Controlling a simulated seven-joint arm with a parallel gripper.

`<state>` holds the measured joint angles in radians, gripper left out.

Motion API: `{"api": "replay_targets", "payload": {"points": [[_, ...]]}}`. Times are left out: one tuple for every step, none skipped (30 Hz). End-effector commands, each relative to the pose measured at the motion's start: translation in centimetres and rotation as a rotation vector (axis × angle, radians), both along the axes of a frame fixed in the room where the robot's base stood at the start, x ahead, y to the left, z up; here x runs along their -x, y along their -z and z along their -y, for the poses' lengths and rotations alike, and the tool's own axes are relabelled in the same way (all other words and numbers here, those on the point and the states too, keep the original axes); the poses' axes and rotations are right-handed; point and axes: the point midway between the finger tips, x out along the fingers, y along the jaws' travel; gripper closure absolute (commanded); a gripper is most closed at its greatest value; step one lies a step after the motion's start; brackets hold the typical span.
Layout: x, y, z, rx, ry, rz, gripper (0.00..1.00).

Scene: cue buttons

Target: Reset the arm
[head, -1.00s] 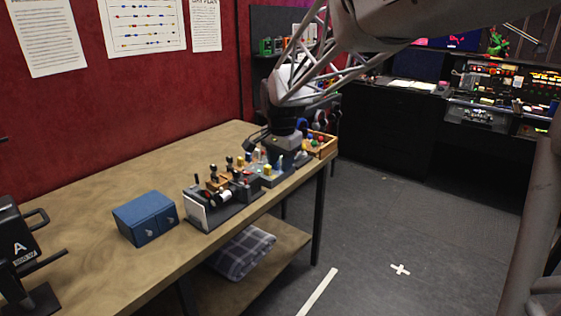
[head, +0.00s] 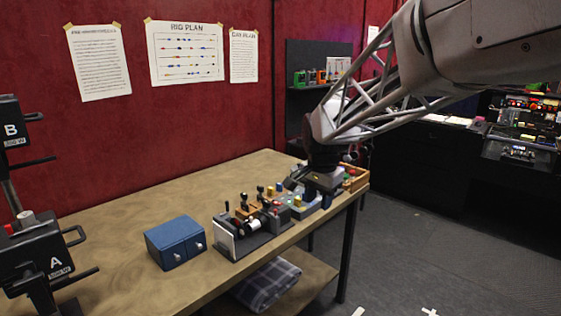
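My arm reaches in from the upper right over the wooden table (head: 130,215). My gripper (head: 291,180) is low over the row of control panels at the table's right edge. It is small and dark here, and I cannot see whether its fingers are apart or together. Nothing is clearly seen in it. The nearest panel, with black levers (head: 250,228), is in plain view in front of it. A panel with yellow and blue buttons (head: 298,205) lies just below the gripper and is partly hidden by it.
A blue two-knob box (head: 175,243) stands left of the panels. A wooden crate of coloured balls (head: 354,181) is behind the gripper. The table's left and middle are mostly clear.

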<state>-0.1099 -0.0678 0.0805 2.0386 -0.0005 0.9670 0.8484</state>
Motion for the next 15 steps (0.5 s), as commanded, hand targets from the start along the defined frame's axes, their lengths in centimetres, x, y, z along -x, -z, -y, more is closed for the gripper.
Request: {"api": "replay_targets", "payload": {"points": [[0.9, -0.3, 0.3, 0.002, -0.015, 0.005, 0.61], [1.4, -0.4, 0.5, 0.004, -0.026, 0.007, 0.61], [2.2, -0.5, 0.7, 0.006, -0.041, 0.009, 0.61], [2.8, -0.6, 0.9, 0.008, -0.054, 0.012, 0.61], [3.5, -0.8, 1.1, 0.010, -0.068, 0.014, 0.61], [4.4, -0.8, 1.4, 0.013, -0.086, 0.017, 0.61], [5.1, -0.9, 1.7, 0.015, -0.101, 0.021, 0.61], [5.8, -1.0, 1.9, 0.017, -0.115, 0.023, 0.61], [6.8, -1.1, 2.2, 0.021, -0.135, 0.025, 0.61], [7.5, -1.1, 2.3, 0.024, -0.151, 0.028, 0.61], [8.2, -1.1, 2.5, 0.026, -0.166, 0.031, 0.61], [9.2, -1.2, 2.8, 0.030, -0.185, 0.034, 0.61], [9.9, -1.2, 3.0, 0.032, -0.201, 0.036, 0.61], [10.6, -1.2, 3.1, 0.035, -0.215, 0.039, 0.61], [11.5, -1.2, 3.4, 0.039, -0.236, 0.042, 0.61]]}}
